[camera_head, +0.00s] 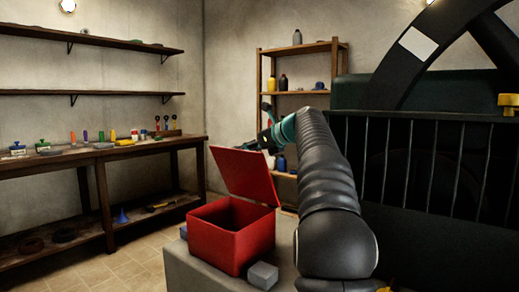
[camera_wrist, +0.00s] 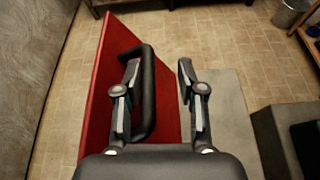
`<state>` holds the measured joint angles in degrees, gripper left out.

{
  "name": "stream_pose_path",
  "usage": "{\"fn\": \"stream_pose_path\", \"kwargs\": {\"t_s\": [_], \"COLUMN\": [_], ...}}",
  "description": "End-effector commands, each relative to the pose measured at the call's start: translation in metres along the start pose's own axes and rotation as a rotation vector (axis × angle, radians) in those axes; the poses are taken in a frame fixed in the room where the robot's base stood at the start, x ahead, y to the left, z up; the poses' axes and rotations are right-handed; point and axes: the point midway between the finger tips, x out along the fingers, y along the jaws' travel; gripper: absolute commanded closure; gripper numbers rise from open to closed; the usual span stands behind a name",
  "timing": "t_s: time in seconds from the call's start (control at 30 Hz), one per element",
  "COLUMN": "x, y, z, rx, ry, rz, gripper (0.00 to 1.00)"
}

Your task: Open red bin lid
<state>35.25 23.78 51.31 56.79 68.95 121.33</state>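The red bin (camera_head: 230,237) stands on a grey block, and its dark inside shows. Its red lid (camera_head: 246,176) is raised steeply at the back edge; in the wrist view the lid (camera_wrist: 100,85) is at left, seen nearly edge-on. A black handle (camera_wrist: 149,85) sticks out from the lid's face. My gripper (camera_head: 268,138) is by the lid's upper edge in the head view. In the wrist view my gripper (camera_wrist: 158,72) has its fingers apart. The left finger overlaps the handle; I cannot tell whether they touch. Nothing shows clamped between the fingers.
The grey block (camera_head: 188,268) carries a small grey box (camera_head: 263,275) in front of the bin. A wooden workbench (camera_head: 60,162) with tools stands at left. A dark railing (camera_head: 430,165) stands at right. A metal bucket (camera_wrist: 290,12) is on the floor.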

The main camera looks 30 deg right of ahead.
Motion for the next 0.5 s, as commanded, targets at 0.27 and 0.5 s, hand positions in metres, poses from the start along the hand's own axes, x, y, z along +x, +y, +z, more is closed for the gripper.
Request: {"fn": "stream_pose_path", "kwargs": {"t_s": [0.27,0.5], "x": [-0.027,-0.065], "y": [-0.003,-0.01], "z": [0.0,-0.001], "rx": [0.001,0.006], "ry": [-0.001,-0.003], "rz": [-0.007,-0.019], "gripper": [0.61,0.61]}}
